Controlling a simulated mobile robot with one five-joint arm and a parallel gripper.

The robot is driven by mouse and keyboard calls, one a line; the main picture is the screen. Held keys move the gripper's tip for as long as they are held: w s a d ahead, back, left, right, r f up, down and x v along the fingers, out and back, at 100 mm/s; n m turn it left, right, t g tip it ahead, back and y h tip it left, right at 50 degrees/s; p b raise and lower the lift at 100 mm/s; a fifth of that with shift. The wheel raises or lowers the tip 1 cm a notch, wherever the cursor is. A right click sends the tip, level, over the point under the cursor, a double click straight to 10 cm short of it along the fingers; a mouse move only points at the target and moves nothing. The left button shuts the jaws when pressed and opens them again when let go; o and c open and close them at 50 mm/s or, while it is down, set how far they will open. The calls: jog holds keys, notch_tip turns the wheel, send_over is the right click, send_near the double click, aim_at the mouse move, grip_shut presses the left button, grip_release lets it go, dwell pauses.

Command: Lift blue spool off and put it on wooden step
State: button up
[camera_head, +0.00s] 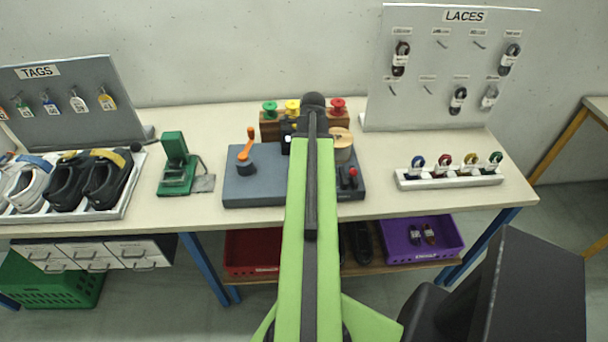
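The wooden step (269,130) is a brown block at the back of the table, partly hidden behind my arm. A green spool (270,108), a yellow spool (292,106) and a red spool (338,105) stand on it. I cannot make out a blue spool; my arm covers the middle of the grey machine base (262,183) in front of the step. My arm reaches out over that base, its dark end close to the step. My gripper's fingers are not clearly seen, and I cannot tell what they hold.
On the base are an orange-handled crank (245,150), a round wooden piece (342,146) and a red-topped part (351,175). A green press (177,165) and shoe tray (128,195) stand left. A white lace rack (450,180) stands right, below the LACES board (425,60).

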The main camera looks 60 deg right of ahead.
grip_shut()
dwell(0.5)
